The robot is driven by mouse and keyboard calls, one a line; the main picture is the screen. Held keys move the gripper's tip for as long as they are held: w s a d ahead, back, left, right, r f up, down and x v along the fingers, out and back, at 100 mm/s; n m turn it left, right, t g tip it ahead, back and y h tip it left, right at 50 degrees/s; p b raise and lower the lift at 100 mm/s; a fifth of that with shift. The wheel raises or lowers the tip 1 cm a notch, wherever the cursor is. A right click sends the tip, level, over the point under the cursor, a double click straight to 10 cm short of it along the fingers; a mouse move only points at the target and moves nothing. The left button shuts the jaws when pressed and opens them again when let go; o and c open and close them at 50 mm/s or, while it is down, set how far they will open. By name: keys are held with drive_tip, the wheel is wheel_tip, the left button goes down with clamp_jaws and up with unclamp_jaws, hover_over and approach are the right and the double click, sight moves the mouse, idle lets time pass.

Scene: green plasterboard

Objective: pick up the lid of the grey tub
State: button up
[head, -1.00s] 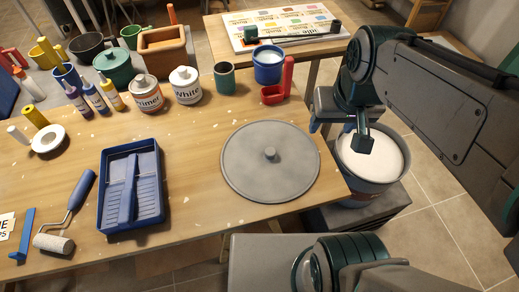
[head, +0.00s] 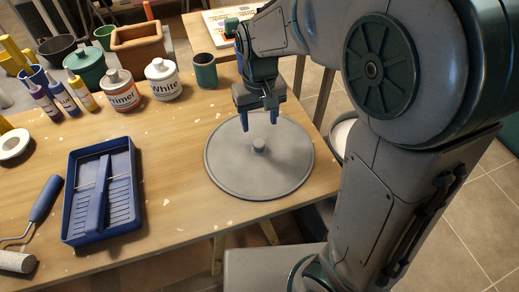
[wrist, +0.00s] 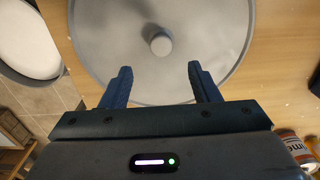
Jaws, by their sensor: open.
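The grey round lid (head: 230,170) lies flat on the wooden table near its right end, with a small knob (head: 259,145) at its centre. My gripper (head: 260,122) is above the far part of the lid, open and empty, with its fingers pointing down. In the wrist view the lid (wrist: 115,60) fills the upper middle. Its knob (wrist: 160,44) stands beyond the two fingertips, centred between them. My gripper (wrist: 160,70) shows a wide gap there. The grey tub (head: 342,135) is mostly hidden behind my arm; its white contents (wrist: 30,38) show in the wrist view.
A blue paint tray (head: 125,225) lies left of the lid. White (head: 162,82) and primer (head: 121,90) pots and a green-grey cup (head: 204,72) stand behind it. A roller (head: 45,200) lies at the left. The table between tray and lid is clear.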

sight(259, 142)
wheel_tip(259, 142, down, 8)
drive_tip(key=shift+s+r, duration=0.15)
idle(0.3)
drive_tip(key=shift+a, duration=0.1)
drive_tip(key=c, duration=1.1)
drive_tip(key=shift+r, duration=0.1)
